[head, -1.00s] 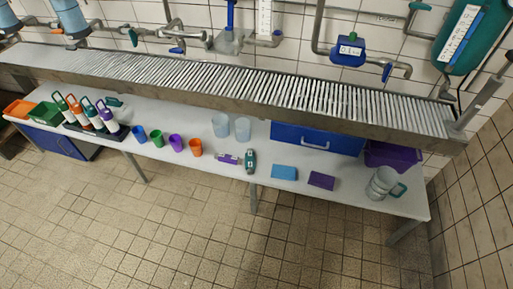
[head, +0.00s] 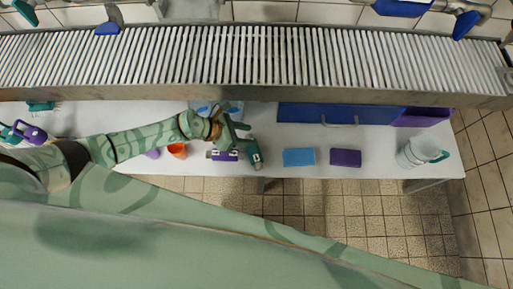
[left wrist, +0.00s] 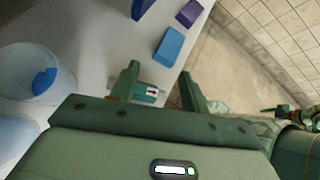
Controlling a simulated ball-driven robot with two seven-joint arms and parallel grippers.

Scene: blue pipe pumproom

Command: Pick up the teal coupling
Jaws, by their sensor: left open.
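The teal coupling (head: 254,153) lies on the white bench near its front edge, just right of the purple coupling (head: 222,155). My left gripper (head: 240,136) is over the bench at the teal coupling, partly covering it in the head view. In the left wrist view the gripper (left wrist: 159,74) has its two fingers apart, with the teal coupling (left wrist: 148,91) showing between them, nearer the left finger and partly hidden by the gripper body. I cannot tell whether a finger touches it. My right gripper is not in view.
A blue block (head: 299,157) and a purple block (head: 345,158) lie to the right, then a clear jug (head: 417,152). An orange cup (head: 177,151) stands left, beneath my arm. Pale cups (left wrist: 30,85) stand close by. The slatted metal shelf (head: 270,60) overhangs the bench's back.

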